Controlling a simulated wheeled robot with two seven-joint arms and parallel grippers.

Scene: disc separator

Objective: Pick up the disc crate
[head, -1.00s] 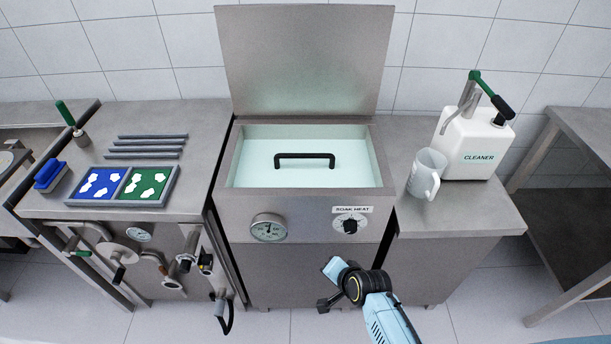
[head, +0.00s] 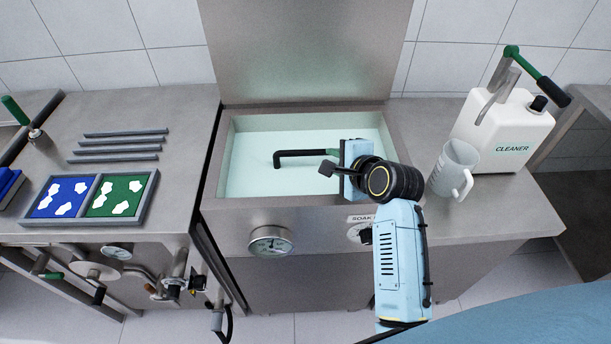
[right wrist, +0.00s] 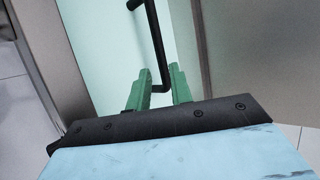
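The black handle (head: 293,153) is a bar with bent ends, standing out of the pale green liquid in the steel tank (head: 215,165). The disc crate itself is not visible; anything under the liquid is hidden. My right gripper (head: 333,153) is over the tank at the right end of the handle. In the right wrist view the handle (right wrist: 155,40) runs down to between the green fingers of my right gripper (right wrist: 160,76). The fingers are apart, one on each side of the handle's near end. My left gripper is not in view.
The tank's raised lid (head: 310,50) stands behind it. At right are a clear jug (head: 452,168) and a white cleaner bottle (head: 500,130) with a pump. At left are a tray of blue and green pads (head: 150,200) and several grey bars (head: 118,146).

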